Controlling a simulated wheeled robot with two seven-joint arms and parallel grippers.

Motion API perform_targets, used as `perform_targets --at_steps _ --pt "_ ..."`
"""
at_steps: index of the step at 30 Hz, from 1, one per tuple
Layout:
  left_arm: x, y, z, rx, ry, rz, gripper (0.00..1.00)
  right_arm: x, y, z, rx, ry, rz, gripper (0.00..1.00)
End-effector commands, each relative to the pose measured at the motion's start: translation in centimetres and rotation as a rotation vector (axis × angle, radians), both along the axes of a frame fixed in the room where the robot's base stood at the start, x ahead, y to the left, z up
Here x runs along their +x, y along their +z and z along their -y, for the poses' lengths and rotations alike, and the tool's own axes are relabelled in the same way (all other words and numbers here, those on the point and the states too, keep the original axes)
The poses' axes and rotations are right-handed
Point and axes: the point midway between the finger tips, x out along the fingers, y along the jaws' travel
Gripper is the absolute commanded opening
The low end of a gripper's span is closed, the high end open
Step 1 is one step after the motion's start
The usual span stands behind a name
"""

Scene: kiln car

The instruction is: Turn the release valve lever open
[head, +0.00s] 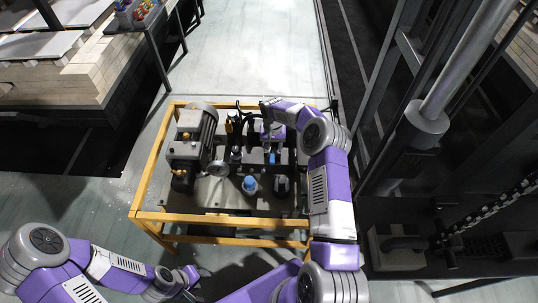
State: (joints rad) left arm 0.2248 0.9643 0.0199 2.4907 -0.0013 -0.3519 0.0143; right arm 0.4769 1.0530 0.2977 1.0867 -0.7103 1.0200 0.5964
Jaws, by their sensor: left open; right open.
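A hydraulic power unit (225,190) with a grey motor, black hoses and fittings sits in a yellow frame (220,219) at the centre of the head view. A blue-capped fitting (250,184) stands on its front part. A small blue piece (272,157) shows further back, close to my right gripper; I cannot tell whether it is the release valve lever. My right gripper (271,146) is open and hangs down over the unit's back right part, partly hidden by my wrist. I cannot tell whether it touches anything. My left gripper (190,282) is open and empty, low in front of the frame.
Stacked pale bricks (85,75) and a grey bin (137,14) stand at the upper left. Dark steel posts and a metal cylinder (428,115) with a chain (500,205) stand at the right. The pale floor (245,50) behind the frame is clear.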

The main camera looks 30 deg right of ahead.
Motion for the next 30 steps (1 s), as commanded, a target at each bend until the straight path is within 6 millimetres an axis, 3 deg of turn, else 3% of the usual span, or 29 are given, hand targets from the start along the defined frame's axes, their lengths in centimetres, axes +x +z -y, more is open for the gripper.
perform_targets --at_steps 3,9,22,30 --pt "0.0 -0.8 0.0 0.0 0.0 0.0 0.43 0.0 -2.4 -0.1 0.003 0.002 -0.001 0.52" --pt "0.0 -1.5 0.0 0.0 0.0 0.0 0.43 0.0 -5.2 -0.2 0.004 0.003 0.0 0.52" --pt "0.0 -1.7 0.0 0.0 0.0 0.0 0.43 0.1 -6.2 -0.2 0.002 0.004 0.002 0.52" --pt "0.0 -1.7 0.0 0.0 0.0 0.0 0.43 0.1 -6.1 -0.2 0.002 0.004 0.001 0.11"
